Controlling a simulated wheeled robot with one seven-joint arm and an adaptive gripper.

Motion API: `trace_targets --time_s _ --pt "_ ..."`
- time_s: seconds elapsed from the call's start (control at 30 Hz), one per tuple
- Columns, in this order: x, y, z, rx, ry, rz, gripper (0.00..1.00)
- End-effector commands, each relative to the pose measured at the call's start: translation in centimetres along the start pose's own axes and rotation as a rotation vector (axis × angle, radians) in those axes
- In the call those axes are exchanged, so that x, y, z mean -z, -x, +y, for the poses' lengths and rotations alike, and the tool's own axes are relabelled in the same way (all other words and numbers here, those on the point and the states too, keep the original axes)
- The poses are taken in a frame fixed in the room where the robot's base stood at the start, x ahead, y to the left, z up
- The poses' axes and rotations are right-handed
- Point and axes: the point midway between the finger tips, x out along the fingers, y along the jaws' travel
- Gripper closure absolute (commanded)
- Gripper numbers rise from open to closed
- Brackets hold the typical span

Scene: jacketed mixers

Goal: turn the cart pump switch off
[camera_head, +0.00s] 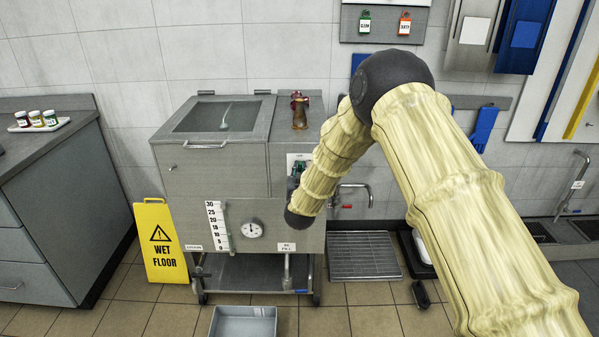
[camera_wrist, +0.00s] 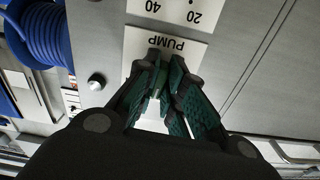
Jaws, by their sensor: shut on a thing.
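The steel jacketed mixer cart (camera_head: 212,172) stands against the wall in the head view. Its pump plate (camera_head: 300,159) is on the right of the front, mostly behind my arm. In the wrist view the white PUMP plate (camera_wrist: 168,48) appears upside down. My gripper (camera_wrist: 167,68) is at this plate, its dark green fingers shut on the pump switch, which they mostly hide. The switch's position cannot be read. In the head view my gripper (camera_head: 293,182) shows only in part beside the cart front.
A yellow wet floor sign (camera_head: 160,240) stands left of the cart. A grey tray (camera_head: 243,322) lies on the floor in front. A tap with a red handle (camera_head: 347,206) is to the right. A blue coiled hose (camera_wrist: 42,35) and a round metal button (camera_wrist: 96,82) are near my gripper.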

Motion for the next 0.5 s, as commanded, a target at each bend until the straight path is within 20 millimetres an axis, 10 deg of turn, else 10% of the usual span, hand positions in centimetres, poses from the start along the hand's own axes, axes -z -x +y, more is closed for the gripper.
trace_targets --time_s 0.5 --pt "-0.12 0.04 0.11 -0.001 0.096 -0.002 1.00"
